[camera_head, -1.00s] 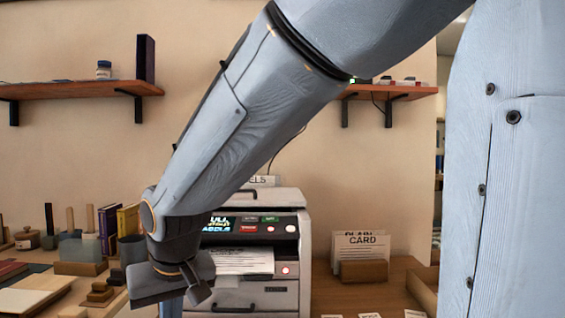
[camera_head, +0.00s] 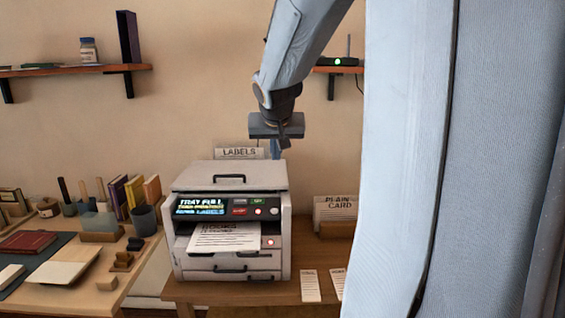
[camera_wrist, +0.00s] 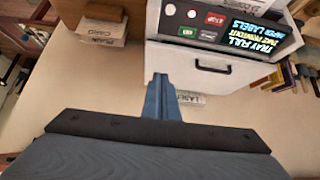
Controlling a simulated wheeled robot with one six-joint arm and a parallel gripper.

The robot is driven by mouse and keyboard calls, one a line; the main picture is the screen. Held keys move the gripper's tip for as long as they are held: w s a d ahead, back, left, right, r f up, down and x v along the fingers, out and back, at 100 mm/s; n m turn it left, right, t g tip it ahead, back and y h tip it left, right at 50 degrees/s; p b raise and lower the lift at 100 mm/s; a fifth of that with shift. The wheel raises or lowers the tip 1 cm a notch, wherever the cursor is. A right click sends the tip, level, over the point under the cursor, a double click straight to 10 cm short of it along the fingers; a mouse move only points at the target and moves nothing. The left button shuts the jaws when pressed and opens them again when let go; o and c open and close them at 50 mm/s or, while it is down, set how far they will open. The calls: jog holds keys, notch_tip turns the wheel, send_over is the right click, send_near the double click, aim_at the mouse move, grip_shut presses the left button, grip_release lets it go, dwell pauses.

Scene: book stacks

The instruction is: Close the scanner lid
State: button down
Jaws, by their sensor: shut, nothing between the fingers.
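The printer-scanner (camera_head: 282,235) stands on the wooden desk, white and grey, with a lit panel reading "TRAY FULL" and a printed sheet in its tray. Its scanner lid (camera_head: 205,179) is the grey top with a black handle. The lid looks down or nearly flat; I cannot tell whether a small gap is left. My gripper (camera_head: 276,152) is above and behind the lid's right rear, pointing down, apart from it as far as I can see. Its narrow blue fingers are together and empty. In the wrist view they show as a blue bar (camera_wrist: 160,80) beside the printer (camera_wrist: 205,62).
A labels box (camera_head: 239,153) stands behind the printer. A plain card holder (camera_head: 336,212) is at its right. Books, pots and wooden blocks (camera_head: 122,260) crowd the left table. Wall shelves (camera_head: 75,70) hang above. My own arm hides the right side.

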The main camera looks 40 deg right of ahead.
jog(key=d, duration=0.1)
send_near(280, 183)
jog(key=w+d, duration=0.1)
jog(key=w, duration=0.2)
jog(key=f, duration=0.1)
jog(key=f+b, duration=0.1)
jog(key=shift+s+d+f, duration=0.1)
jog(key=shift+d+f, duration=0.15)
jog(key=shift+f+b, duration=0.4)
jog(key=shift+f, duration=0.05)
jog(key=shift+f, duration=0.1)
